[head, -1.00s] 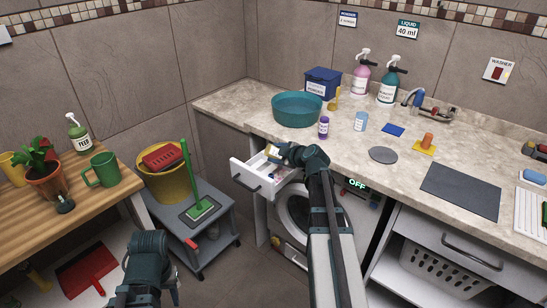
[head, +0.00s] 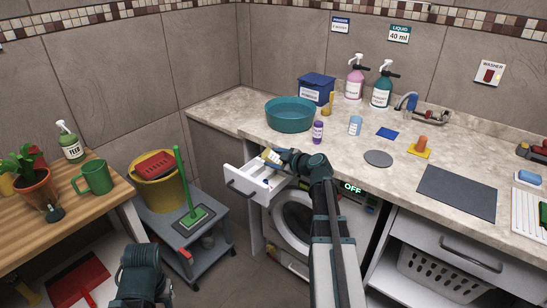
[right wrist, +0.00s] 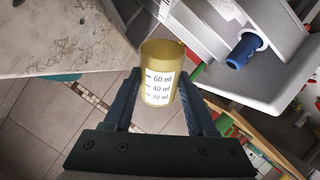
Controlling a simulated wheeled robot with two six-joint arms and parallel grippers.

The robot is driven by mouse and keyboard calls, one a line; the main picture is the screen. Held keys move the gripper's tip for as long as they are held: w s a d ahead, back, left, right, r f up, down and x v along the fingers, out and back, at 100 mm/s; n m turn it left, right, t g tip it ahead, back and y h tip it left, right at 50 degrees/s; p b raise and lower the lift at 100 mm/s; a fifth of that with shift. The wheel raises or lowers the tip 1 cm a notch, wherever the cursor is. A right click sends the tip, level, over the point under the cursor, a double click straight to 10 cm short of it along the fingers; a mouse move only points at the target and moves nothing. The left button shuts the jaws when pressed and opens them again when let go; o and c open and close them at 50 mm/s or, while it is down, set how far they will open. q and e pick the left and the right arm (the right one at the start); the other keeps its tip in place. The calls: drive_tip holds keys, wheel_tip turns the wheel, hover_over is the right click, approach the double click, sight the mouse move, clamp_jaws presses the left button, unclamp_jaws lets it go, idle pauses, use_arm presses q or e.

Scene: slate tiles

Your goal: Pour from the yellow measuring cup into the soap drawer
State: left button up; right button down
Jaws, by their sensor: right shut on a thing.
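The yellow measuring cup (head: 271,156) is held by my right gripper (head: 278,155) above the open soap drawer. In the right wrist view the cup (right wrist: 158,75), with 60, 40 and 20 ml marks, sits between the two fingers (right wrist: 160,98). The cup looks tilted in the head view; its contents cannot be seen. The white soap drawer (head: 240,181) is pulled out of the washer, and my gripper partly hides it. In the right wrist view the drawer (right wrist: 283,80) is at upper right, with a blue part (right wrist: 244,50) inside. My left gripper is out of view.
The washer (head: 292,222) reads OFF. On the counter (head: 340,165) stand a teal basin (head: 289,114), a purple bottle (head: 317,132), a light blue cup (head: 355,125) and pump bottles. A grey cart (head: 190,255) with a yellow bucket (head: 160,190) stands left of the drawer.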

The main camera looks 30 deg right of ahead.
drive_tip(key=r+n+g+h+p, duration=0.1)
drive_tip(key=p, duration=0.3)
drive_tip(key=shift+r+n+g+h, duration=0.3)
drive_tip(key=shift+r+n+h, duration=0.05)
drive_tip(key=shift+n+h, duration=0.05)
drive_tip(key=shift+n+g+h+p, duration=0.3)
drive_tip(key=shift+p, duration=0.25)
drive_tip(key=shift+f, duration=0.1)
